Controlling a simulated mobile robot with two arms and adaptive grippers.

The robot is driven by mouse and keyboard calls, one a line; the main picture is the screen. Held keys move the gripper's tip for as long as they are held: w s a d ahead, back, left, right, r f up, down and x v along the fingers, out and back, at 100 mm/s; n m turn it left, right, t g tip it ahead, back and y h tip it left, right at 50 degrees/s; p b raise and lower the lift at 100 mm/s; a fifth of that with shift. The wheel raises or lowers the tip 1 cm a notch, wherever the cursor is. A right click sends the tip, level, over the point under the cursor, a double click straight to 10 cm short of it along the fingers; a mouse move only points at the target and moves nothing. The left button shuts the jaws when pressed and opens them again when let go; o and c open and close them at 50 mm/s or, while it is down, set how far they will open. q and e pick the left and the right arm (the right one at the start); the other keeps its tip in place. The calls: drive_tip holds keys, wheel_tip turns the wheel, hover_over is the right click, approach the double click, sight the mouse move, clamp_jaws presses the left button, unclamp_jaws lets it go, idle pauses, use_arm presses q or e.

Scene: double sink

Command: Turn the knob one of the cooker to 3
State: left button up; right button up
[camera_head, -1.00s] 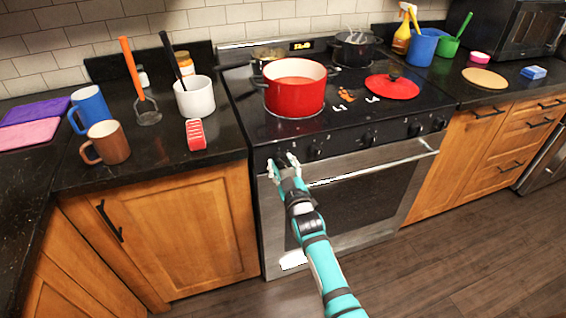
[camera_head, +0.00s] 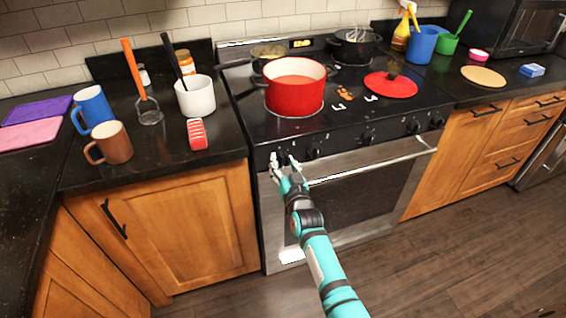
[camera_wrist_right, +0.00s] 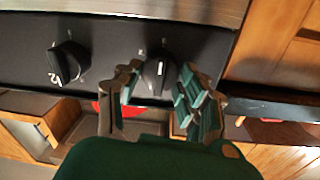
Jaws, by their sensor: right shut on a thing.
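The cooker (camera_head: 352,190) has a row of black knobs along its front panel. Knob one (camera_wrist_right: 158,72), at the panel's left end in the head view, sits between the two fingers of my right gripper (camera_wrist_right: 160,86), which is shut on it. A white pointer mark shows on the knob in the wrist view. In the head view the right gripper (camera_head: 285,163) largely covers this knob. Knob two (camera_wrist_right: 67,62) is beside it in the wrist view, which looks upside down, and also shows in the head view (camera_head: 313,152). My left gripper is out of view.
A red pot (camera_head: 295,90) and a red lid (camera_head: 390,86) are on the cooktop. The oven handle (camera_head: 372,160) runs just below the knobs. Mugs (camera_head: 112,143) and a white utensil pot (camera_head: 196,98) stand on the left counter. The floor in front is clear.

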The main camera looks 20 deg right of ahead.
drive_tip(key=shift+f, duration=0.2)
drive_tip(key=o, duration=1.2)
drive_tip(key=shift+r, duration=0.1)
drive_tip(key=s, duration=1.2)
drive_tip(key=shift+a, duration=0.2)
